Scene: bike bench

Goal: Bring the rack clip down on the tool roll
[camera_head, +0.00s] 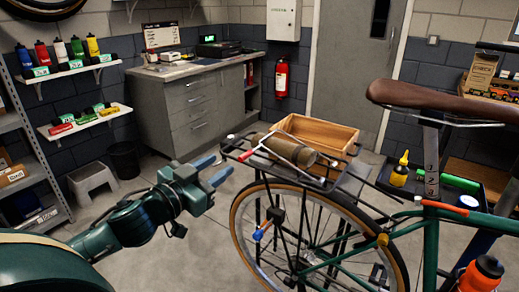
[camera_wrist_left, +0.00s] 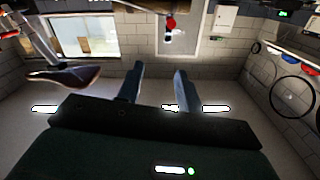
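The tool roll (camera_head: 291,150), a brown cylinder, lies on the black rear rack (camera_head: 328,183) of the green bike in the head view. The rack clip (camera_head: 254,146), a thin bar with a red part, is at the roll's left end. It slants upward; I cannot tell whether it touches the roll. My left gripper (camera_head: 214,169) is left of the rack, with its two blue fingers apart and nothing between them. The fingers (camera_wrist_left: 157,82) also show apart and empty in the left wrist view. My right gripper is not in view.
A wooden box (camera_head: 322,131) is just behind the roll. The bike's saddle (camera_head: 440,101) is to the right, and the rear wheel (camera_head: 238,222) is below the rack. A grey cabinet (camera_head: 205,108) stands at the back. Open floor lies between my left arm and the cabinet.

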